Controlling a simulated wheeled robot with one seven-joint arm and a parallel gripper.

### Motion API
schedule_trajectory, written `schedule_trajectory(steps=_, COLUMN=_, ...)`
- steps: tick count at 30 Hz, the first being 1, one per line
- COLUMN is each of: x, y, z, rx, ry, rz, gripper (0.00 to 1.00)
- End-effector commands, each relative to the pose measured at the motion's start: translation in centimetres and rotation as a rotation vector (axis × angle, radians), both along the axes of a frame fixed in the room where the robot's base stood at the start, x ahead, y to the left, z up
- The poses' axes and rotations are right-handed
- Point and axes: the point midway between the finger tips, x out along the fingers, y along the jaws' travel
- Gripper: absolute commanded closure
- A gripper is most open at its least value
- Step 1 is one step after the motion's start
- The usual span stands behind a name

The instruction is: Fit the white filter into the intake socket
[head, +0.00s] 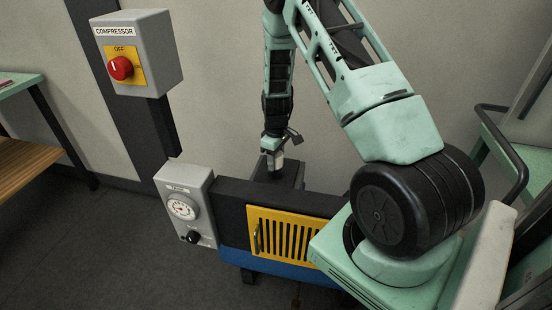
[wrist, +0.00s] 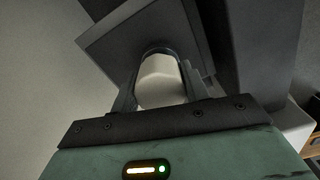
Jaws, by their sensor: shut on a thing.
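The white filter (wrist: 160,85) is pale and rounded and fills the space between the two fingers of my gripper (wrist: 158,58) in the wrist view. My gripper is shut on it. Beyond the fingertips is a dark grey square block (wrist: 105,42), which looks like the intake socket's housing. The socket opening is hidden behind the filter and fingers, so I cannot tell whether the filter touches it or is inside. In the head view my gripper (head: 273,160) points down at a dark block (head: 290,177) behind the machine; the filter is too small there to make out clearly.
The dark machine body has a yellow slotted panel (head: 284,236) and a blue base (head: 236,261). A grey gauge box (head: 187,205) stands at its left. A compressor switch box (head: 137,55) with a red knob, at OFF, hangs on a dark post. Floor at lower left is clear.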

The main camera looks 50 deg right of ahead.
Motion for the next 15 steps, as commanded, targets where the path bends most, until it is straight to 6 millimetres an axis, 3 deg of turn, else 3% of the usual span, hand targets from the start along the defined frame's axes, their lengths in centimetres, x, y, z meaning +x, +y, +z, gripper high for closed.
schedule_trajectory(steps=15, x=0.01, y=0.00, z=-0.92, rx=0.000, ry=0.000, rz=-0.001, gripper=0.82)
